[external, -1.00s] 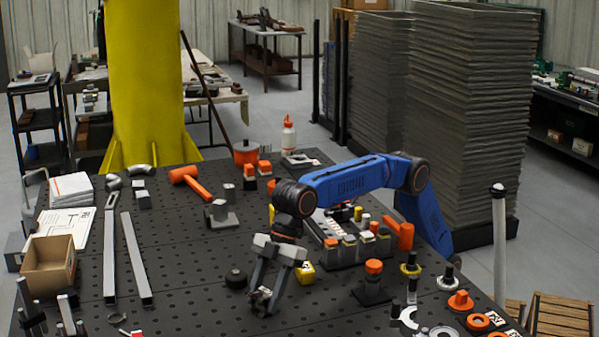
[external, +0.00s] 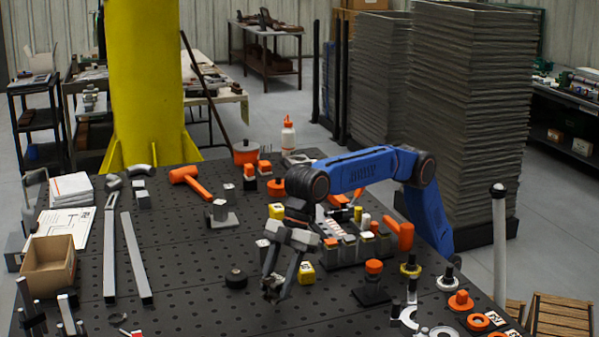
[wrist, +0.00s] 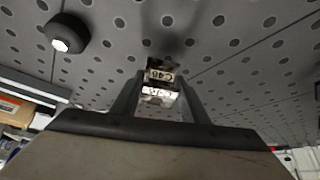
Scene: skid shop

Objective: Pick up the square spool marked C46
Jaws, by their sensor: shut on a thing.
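My gripper (external: 272,287) points down over the front middle of the black perforated table (external: 190,290). Its fingers are shut on a small dark square spool (external: 270,293), which is mostly hidden by the fingertips in the external view. In the wrist view the spool (wrist: 160,75) sits between the two fingertips (wrist: 158,90). Its pale label appears upside down and seems to read C46. The spool looks held a little above the table, though the gap is hard to judge.
A round black knob (external: 236,278) stands left of my gripper; it also shows in the wrist view (wrist: 67,33).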

